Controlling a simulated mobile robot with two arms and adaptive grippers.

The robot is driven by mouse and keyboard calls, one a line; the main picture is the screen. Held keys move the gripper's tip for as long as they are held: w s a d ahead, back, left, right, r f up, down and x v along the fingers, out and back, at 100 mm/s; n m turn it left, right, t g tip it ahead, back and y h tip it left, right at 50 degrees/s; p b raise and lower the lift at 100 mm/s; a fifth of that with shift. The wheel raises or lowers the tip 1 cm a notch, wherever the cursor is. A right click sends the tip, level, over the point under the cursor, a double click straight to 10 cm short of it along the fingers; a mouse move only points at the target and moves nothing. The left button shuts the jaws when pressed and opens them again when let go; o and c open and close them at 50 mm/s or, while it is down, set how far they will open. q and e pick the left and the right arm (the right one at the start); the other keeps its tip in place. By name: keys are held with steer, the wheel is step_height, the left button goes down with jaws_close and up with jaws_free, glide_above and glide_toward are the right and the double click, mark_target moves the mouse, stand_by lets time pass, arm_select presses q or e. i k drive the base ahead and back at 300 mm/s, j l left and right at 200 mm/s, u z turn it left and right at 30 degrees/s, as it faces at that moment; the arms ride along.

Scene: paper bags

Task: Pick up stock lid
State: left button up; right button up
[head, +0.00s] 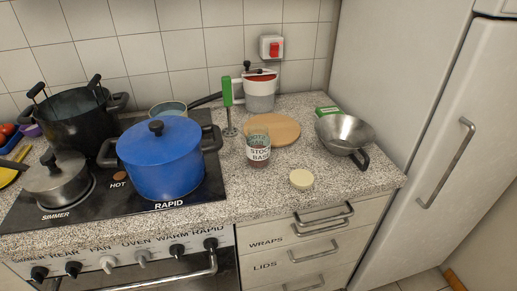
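A glass jar (259,152) with a label that reads partly "STOCK BASE" stands on the speckled counter, right of the stove. Its lower part looks dark reddish. A small pale cream round disc (301,180), which looks like a jar lid, lies on the counter to the right and in front of the jar, apart from it. Nothing is seen on top of the disc. Neither of my grippers is in view.
A large blue lidded pot (163,160), a small steel pot (57,180) and a black pot (75,121) stand on the stove. A wooden board (280,131) lies behind the jar. Counter around the disc is clear.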

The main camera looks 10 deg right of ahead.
mark_target(299, 179)
steer(key=z, duration=0.55)
steer(key=j+z, duration=0.35)
steer(key=k+j+z, duration=0.1)
steer(key=z, duration=0.25)
steer(key=k+j+z, duration=0.1)
steer(key=j+z, duration=0.25)
steer(key=l, duration=0.1)
